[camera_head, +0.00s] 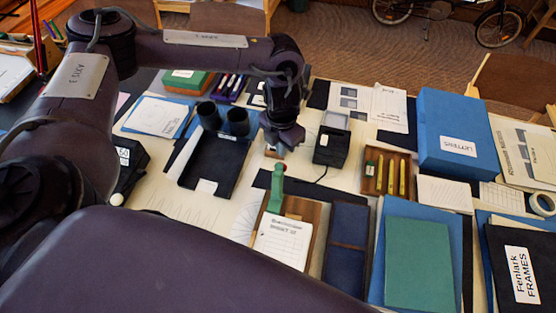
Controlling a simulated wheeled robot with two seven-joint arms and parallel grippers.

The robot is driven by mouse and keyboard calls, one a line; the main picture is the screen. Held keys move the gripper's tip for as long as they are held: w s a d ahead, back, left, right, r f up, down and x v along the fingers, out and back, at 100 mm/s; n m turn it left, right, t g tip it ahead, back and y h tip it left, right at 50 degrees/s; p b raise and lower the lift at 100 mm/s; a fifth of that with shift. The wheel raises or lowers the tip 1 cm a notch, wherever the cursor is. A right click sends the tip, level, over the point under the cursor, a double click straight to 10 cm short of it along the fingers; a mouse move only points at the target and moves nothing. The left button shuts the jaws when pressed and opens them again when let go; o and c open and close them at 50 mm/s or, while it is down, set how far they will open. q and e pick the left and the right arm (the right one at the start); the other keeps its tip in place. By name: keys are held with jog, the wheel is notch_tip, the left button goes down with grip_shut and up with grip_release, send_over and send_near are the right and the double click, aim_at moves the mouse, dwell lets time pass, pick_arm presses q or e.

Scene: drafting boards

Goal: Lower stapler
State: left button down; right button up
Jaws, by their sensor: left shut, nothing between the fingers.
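My left gripper (282,142) hangs over the middle of the desk, fingers pointing down, shut and empty. It is beside a dark tray (213,165) and left of a small black box (331,146). A small brownish thing (273,153) shows just under the fingertips, mostly hidden by them. Nothing shows clearly as a stapler. A green upright piece with a red top (277,188) stands at the back of a wooden board, nearer than the gripper; I cannot tell whether it is the stapler. My right gripper is not in view.
A white notepad (283,240) lies on the board, beside a dark blue folder (346,240). A wooden tray with yellow pencils (390,175) and a tall blue box (458,132) stand right. Two dark cups (237,121) stand at the dark tray's back. The desk is crowded.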

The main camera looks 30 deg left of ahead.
aim_at(276, 177)
pick_arm(q)
jog(key=shift+f+b, duration=1.35)
jog(key=shift+f, duration=0.55)
jog(key=shift+s, duration=0.1)
jog(key=shift+s, duration=0.15)
jog(key=shift+s+d+p, duration=0.2)
jog(key=shift+s+p, duration=0.2)
jog(key=shift+s, duration=0.3)
jog(key=shift+s+d+p, duration=0.2)
jog(key=shift+s+p, duration=0.2)
jog(key=shift+s, duration=0.35)
jog(key=shift+s+d+p, duration=0.2)
jog(key=shift+s+p, duration=0.2)
jog(key=shift+s, duration=0.3)
jog(key=shift+r+p, duration=2.4)
jog(key=shift+r, duration=0.7)
jog(key=shift+f, duration=0.1)
